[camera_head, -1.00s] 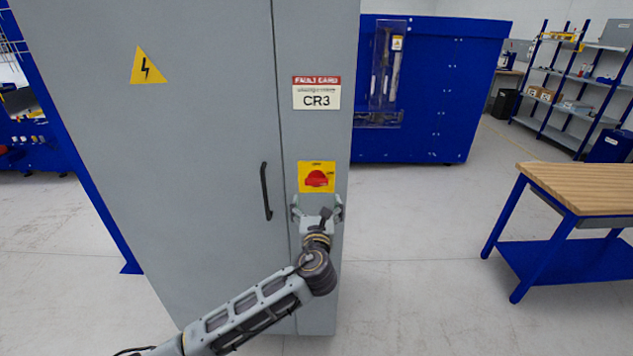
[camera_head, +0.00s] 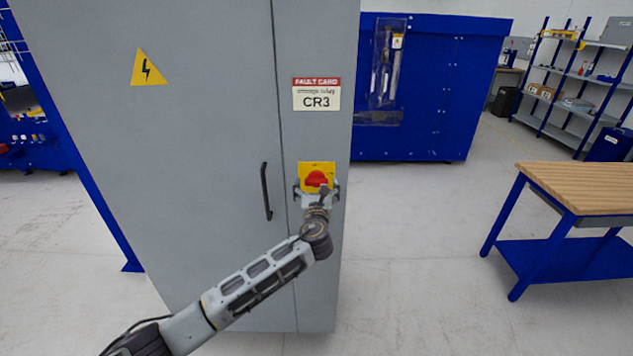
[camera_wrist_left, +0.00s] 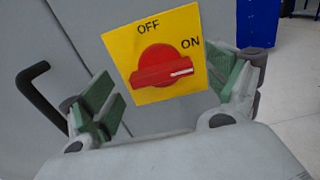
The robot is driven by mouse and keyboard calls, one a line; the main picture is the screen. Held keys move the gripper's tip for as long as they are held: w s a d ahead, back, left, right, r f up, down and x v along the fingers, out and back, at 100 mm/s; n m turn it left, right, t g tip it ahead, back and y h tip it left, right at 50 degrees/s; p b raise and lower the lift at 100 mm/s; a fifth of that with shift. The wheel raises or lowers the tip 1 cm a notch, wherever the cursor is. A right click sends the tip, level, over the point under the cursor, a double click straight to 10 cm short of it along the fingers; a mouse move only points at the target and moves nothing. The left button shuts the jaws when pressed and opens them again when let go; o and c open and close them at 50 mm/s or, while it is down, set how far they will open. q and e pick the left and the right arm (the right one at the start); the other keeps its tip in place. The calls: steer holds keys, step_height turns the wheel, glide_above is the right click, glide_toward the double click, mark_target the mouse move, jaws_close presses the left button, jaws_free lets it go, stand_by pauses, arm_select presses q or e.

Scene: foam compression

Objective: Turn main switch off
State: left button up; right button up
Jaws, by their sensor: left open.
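The main switch is a red rotary knob (camera_head: 316,179) on a yellow plate (camera_head: 317,167) on the grey cabinet's narrow right panel. In the left wrist view the knob (camera_wrist_left: 163,68) has its white mark pointing right, toward the ON label; OFF is printed above it on the yellow plate (camera_wrist_left: 188,23). My left gripper (camera_head: 316,188) is just below and in front of the knob. Its green-padded fingers (camera_wrist_left: 165,92) are spread open on either side of the switch, with nothing between them; contact with the knob cannot be told. My right gripper is not in view.
The grey cabinet (camera_head: 200,130) has a black door handle (camera_head: 266,190) left of the switch and a CR3 fault card (camera_head: 317,94) above it. A wooden-topped workbench (camera_head: 590,185) stands at right. The floor (camera_head: 420,250) between is clear.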

mark_target(316, 184)
arm_select(q)
steer(key=shift+w, duration=1.5)
steer(key=c, duration=1)
steer(key=shift+c, duration=0.2)
